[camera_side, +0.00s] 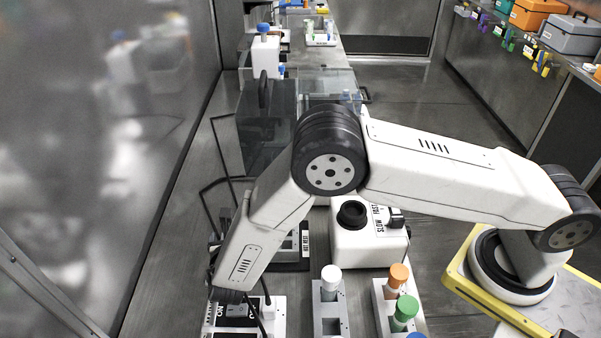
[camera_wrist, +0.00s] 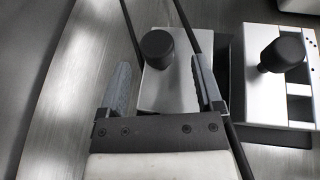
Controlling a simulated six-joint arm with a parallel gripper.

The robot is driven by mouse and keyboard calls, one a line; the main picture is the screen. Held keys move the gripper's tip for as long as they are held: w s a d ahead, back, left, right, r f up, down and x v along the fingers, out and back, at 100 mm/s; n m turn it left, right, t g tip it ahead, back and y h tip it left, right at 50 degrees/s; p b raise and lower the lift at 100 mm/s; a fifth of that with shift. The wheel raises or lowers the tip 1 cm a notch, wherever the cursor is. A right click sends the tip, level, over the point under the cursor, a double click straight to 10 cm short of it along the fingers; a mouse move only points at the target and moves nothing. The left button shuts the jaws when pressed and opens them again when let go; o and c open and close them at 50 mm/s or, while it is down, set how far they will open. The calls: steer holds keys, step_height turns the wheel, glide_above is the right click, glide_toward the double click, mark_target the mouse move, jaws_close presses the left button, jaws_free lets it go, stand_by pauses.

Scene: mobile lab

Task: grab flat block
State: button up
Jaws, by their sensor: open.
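My gripper (camera_wrist: 160,65) is open in the wrist view, its two grey fingers spread, and I see nothing held between them. A pale flat-topped block-like piece (camera_wrist: 165,98) with a round black knob (camera_wrist: 157,48) shows between and beyond the fingers. I cannot tell whether this is the flat block, or whether the fingers touch it. In the side view my arm reaches down at the lower left, and my fingers are hidden. A white tray (camera_side: 274,325) with dark pieces lies at the arm's end there.
In the wrist view a white slotted unit (camera_wrist: 252,103) with a black knob stands to the right. In the side view, a grey rack (camera_side: 316,318), a rack of colour-capped tubes (camera_side: 379,301) and a white mixer (camera_side: 365,251) crowd the bench. A clear-walled enclosure (camera_side: 268,125) stands behind.

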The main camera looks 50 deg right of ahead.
steer(key=shift+x, duration=1.2)
jaws_close()
stand_by(0.6)
